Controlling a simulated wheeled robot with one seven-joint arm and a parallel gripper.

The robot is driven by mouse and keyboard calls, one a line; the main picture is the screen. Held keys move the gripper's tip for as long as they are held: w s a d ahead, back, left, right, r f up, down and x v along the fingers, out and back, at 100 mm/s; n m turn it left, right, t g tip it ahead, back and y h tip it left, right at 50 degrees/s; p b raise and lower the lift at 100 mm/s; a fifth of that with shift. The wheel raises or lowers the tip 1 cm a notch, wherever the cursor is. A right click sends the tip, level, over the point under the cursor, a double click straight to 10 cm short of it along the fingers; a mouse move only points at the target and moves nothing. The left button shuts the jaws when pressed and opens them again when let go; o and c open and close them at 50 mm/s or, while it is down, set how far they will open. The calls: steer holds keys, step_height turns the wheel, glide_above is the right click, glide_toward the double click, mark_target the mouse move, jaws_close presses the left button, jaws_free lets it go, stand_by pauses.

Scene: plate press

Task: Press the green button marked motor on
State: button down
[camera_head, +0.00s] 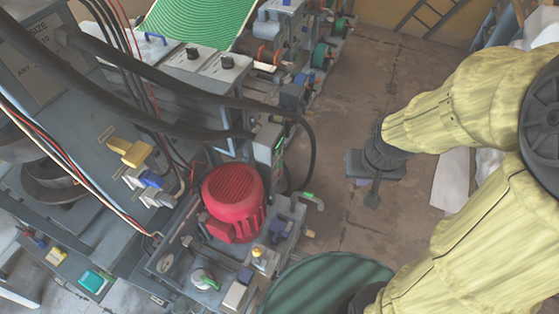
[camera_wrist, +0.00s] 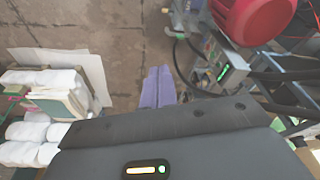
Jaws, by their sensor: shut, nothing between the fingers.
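A grey control box (camera_head: 266,146) stands behind the red motor in the head view, with a small green lit spot (camera_head: 279,143) on its right face. The same box shows in the wrist view (camera_wrist: 234,74), with its green spot (camera_wrist: 222,72); no label is readable, so I cannot tell whether this is the motor on button. My gripper (camera_head: 372,201) is to the right of the box, over bare floor, clearly apart from it. Its fingers (camera_wrist: 158,72) are together and empty in the wrist view.
The red motor (camera_head: 234,196) sits left of my gripper, in front of the box. Dark hoses (camera_head: 312,150) loop beside the box. A dark green round top (camera_head: 325,282) is at the bottom. White bundles (camera_wrist: 60,80) lie left in the wrist view. Brown floor (camera_head: 385,75) is open behind my gripper.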

steer(key=shift+w, duration=0.1)
steer(key=w+a+f+m+g+y+b, duration=0.1)
steer(key=w+a+f+m+y+b, duration=0.2)
steer(key=f+b, duration=0.45)
steer(key=w+a+f+m+g+y+b, duration=0.2)
steer(key=f+m+b, duration=0.25)
steer(key=f, duration=0.65)
steer(key=w+a+f+m+g+y+b, duration=0.1)
steer(key=w+a+f+m+y+b, duration=0.15)
steer(key=f+b, duration=0.55)
steer(key=w+d+f+m+t+y+b, duration=0.1)
steer(key=w+f+m+t+y+b, duration=0.2)
steer(key=w+m+b, duration=0.3)
steer(key=w+d+f+m+t+y+b, duration=0.2)
steer(key=w+f+m+t+y+b, duration=0.2)
steer(key=w, duration=0.5)
step_height(320, 180, down, 3)
steer(key=shift+d+r+m+t+y+b, duration=0.2)
steer(key=shift+m+t+y+b, duration=0.1)
steer(key=shift+m+y+b, duration=0.8)
steer(key=shift+w+a, duration=0.1)
